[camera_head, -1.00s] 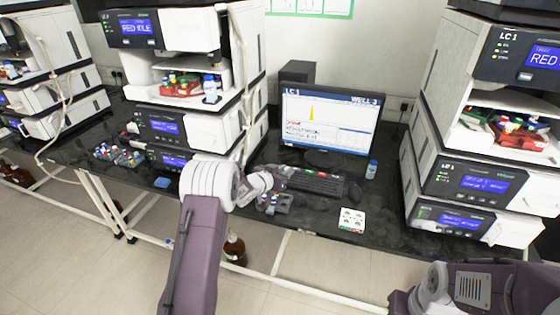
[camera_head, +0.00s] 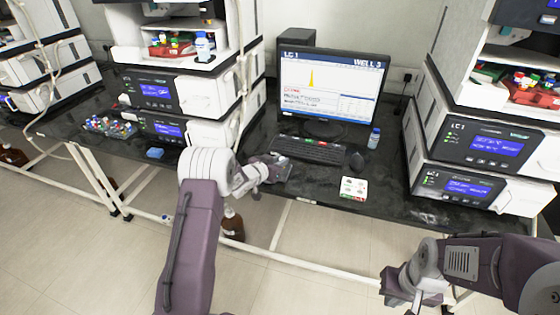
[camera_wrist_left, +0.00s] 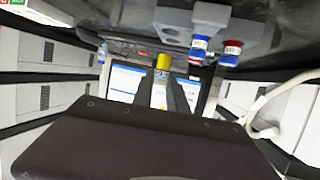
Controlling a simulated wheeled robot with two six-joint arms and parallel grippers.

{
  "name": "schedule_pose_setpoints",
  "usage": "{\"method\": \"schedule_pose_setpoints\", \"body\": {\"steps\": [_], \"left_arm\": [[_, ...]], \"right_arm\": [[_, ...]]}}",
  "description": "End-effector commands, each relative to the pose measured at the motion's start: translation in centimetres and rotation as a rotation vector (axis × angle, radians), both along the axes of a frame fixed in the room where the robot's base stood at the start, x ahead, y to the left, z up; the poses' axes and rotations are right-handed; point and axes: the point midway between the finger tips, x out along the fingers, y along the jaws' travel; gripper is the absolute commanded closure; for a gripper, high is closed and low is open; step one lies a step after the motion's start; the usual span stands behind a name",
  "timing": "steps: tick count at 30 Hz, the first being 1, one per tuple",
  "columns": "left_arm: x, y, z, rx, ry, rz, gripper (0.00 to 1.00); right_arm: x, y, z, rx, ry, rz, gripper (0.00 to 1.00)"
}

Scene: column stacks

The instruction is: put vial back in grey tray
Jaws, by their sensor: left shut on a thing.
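My left gripper (camera_wrist_left: 164,90) is shut on a vial with a yellow cap (camera_wrist_left: 163,62), seen between the fingers in the left wrist view. The grey tray (camera_wrist_left: 172,16) shows at the top of that view, apart from the held vial in the picture. In the head view my left gripper (camera_head: 274,168) is over the bench front by the keyboard, and the held vial and tray cannot be made out clearly. My right gripper (camera_head: 402,286) is low at the right, its fingers unclear.
The keyboard (camera_head: 308,150) and monitor (camera_head: 330,90) stand behind my left gripper. A white card with coloured spots (camera_head: 353,188) and a blue-capped bottle (camera_head: 374,138) are to the right. Several vials stand in a rack (camera_head: 110,127) at the left. Instrument stacks flank the bench.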

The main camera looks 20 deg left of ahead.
Motion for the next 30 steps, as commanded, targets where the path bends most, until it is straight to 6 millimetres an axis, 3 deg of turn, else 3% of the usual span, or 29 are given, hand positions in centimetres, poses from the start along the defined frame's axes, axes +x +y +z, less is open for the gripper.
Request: {"method": "schedule_pose_setpoints", "body": {"steps": [9,30], "left_arm": [[0.0,0.0,-2.6,0.000,0.000,0.000,1.00],[-0.1,0.0,-2.1,0.000,-0.001,0.000,1.00]], "right_arm": [[0.0,0.0,-2.3,0.000,0.000,0.000,1.00],[0.0,0.0,-1.7,0.000,0.000,0.000,1.00]]}}
